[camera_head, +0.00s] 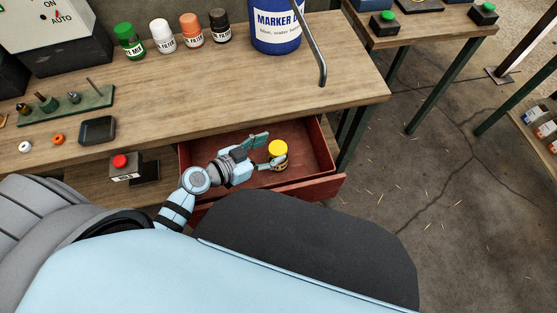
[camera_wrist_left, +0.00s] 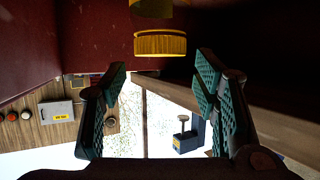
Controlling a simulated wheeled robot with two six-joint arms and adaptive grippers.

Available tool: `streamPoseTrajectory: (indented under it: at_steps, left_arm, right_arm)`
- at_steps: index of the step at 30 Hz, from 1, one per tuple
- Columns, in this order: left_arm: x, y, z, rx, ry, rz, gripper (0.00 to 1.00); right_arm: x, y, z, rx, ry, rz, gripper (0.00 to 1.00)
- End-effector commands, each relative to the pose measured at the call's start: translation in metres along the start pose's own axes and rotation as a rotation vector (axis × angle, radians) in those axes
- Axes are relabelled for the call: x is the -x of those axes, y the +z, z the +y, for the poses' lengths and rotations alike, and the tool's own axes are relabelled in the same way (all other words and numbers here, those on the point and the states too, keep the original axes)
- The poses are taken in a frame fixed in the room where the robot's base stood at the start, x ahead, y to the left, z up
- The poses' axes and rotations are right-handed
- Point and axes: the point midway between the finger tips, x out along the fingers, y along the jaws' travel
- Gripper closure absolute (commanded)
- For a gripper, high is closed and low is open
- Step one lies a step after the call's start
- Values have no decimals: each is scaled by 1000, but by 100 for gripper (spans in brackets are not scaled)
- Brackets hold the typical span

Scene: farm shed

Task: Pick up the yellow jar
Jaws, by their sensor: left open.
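The yellow jar (camera_head: 278,149) has a yellow lid and stands in the open red drawer (camera_head: 310,137) under the workbench. My left gripper (camera_head: 262,151) reaches into the drawer from the left, with its fingers open around or just beside the jar. In the left wrist view, the jar's yellow lid (camera_wrist_left: 160,44) shows ahead of the gap between the green-padded fingers (camera_wrist_left: 162,75). That view looks inverted, and part of the jar is cut off at the top edge. Contact with the fingers cannot be told. My right gripper is not in view.
A red-button box (camera_head: 124,168) stands left of the drawer. On the workbench (camera_head: 250,100) are small jars, a blue marker tub (camera_head: 275,30), a black tray (camera_head: 97,130) and a green peg rack (camera_head: 68,106). Open floor lies to the right.

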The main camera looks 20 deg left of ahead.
Motion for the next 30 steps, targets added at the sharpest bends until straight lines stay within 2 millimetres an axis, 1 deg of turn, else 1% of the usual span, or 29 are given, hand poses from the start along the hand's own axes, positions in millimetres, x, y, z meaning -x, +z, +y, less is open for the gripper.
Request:
streamPoseTrajectory:
  at_steps: [1, 2, 9, 11, 15, 16, 18, 23, 24, 29, 30]
  left_arm:
    - [-4, 10, 0, 0, 0, 0, 45]
    - [-5, 12, 0, 0, 0, 0, 45]
    - [-28, 11, 0, 1, -1, 2, 45]
    - [-39, 11, -1, 3, -2, 2, 45]
    - [-69, 12, -1, 3, -2, 2, 45]
    - [-73, 12, -1, 3, -3, 2, 45]
    - [-79, 12, -1, 2, -2, 1, 45]
    - [-79, 12, -1, 1, -3, 0, 45]
    - [-79, 12, -1, 1, -3, 0, 46]
    - [-79, 12, -1, 1, -3, 0, 72]
    - [-79, 12, -1, 1, -3, 0, 78]
  right_arm:
    - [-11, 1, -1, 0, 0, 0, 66]
    - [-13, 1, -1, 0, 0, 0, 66]
    - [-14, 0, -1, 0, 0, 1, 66]
    - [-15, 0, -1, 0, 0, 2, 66]
    - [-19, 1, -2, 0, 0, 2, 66]
    - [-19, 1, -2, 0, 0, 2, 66]
    - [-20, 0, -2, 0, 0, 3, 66]
    - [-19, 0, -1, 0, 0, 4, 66]
    - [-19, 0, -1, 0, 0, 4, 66]
    - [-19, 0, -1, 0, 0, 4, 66]
    - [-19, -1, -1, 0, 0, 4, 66]
